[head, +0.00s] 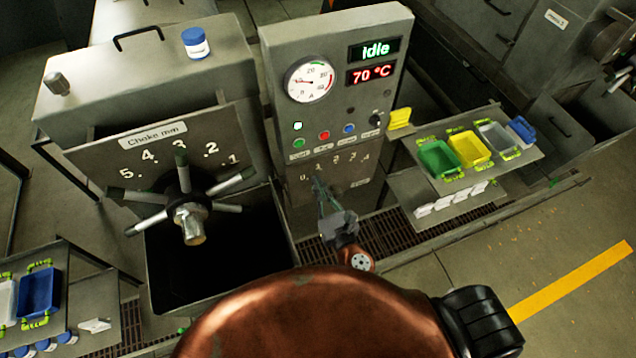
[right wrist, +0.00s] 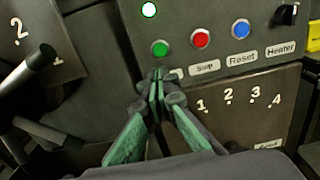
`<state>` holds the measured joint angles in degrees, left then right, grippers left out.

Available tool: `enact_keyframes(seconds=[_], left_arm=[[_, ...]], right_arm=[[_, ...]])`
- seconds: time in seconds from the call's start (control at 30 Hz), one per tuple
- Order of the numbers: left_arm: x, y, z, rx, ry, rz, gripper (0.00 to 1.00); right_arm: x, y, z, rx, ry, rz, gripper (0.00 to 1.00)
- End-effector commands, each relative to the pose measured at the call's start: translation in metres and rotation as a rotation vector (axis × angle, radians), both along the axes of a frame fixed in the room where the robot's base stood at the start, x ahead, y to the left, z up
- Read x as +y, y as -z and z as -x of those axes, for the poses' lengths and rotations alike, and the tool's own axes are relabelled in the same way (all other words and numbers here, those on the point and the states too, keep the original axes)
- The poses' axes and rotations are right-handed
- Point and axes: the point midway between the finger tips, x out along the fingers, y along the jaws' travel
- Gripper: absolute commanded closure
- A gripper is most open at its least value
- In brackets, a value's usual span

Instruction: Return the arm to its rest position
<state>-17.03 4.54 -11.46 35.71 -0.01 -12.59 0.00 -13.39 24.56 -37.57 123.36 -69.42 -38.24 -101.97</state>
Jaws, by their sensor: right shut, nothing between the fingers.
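My right gripper (head: 318,185) is in front of the lower part of the grey control panel (head: 270,50), beneath its row of buttons. In the right wrist view its two green-sided fingers (right wrist: 157,78) are closed together with nothing between them. The tips appear just below the green button (right wrist: 159,48) and cover part of its label; I cannot tell whether they touch the panel. The panel display (head: 375,49) reads "Idle" and the one below it reads "70 °C". My left gripper is not in view.
A choke handwheel (head: 184,205) with several spokes stands left of my gripper, above a dark open bin (head: 160,290). A stand on the right holds green (head: 437,160), yellow and other trays. Another stand with a blue tray (head: 38,294) is at lower left. Open floor lies at right.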

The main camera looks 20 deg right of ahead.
Motion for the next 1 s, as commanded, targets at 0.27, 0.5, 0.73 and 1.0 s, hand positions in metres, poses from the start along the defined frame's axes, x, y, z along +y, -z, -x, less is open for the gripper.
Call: enact_keyframes(seconds=[0.27,0.5,0.73,1.0], left_arm=[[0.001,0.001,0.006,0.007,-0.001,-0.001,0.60],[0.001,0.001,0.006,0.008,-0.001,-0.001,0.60],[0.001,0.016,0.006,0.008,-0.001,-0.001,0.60],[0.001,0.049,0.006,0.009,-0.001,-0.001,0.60]], right_arm=[[0.000,0.000,0.000,0.000,-0.001,0.000,1.00],[0.000,0.001,-0.001,0.002,0.000,-0.002,1.00],[-0.013,0.079,-0.016,0.120,0.025,-0.128,1.00],[-0.057,0.271,-0.024,0.402,0.176,-0.518,1.00]])
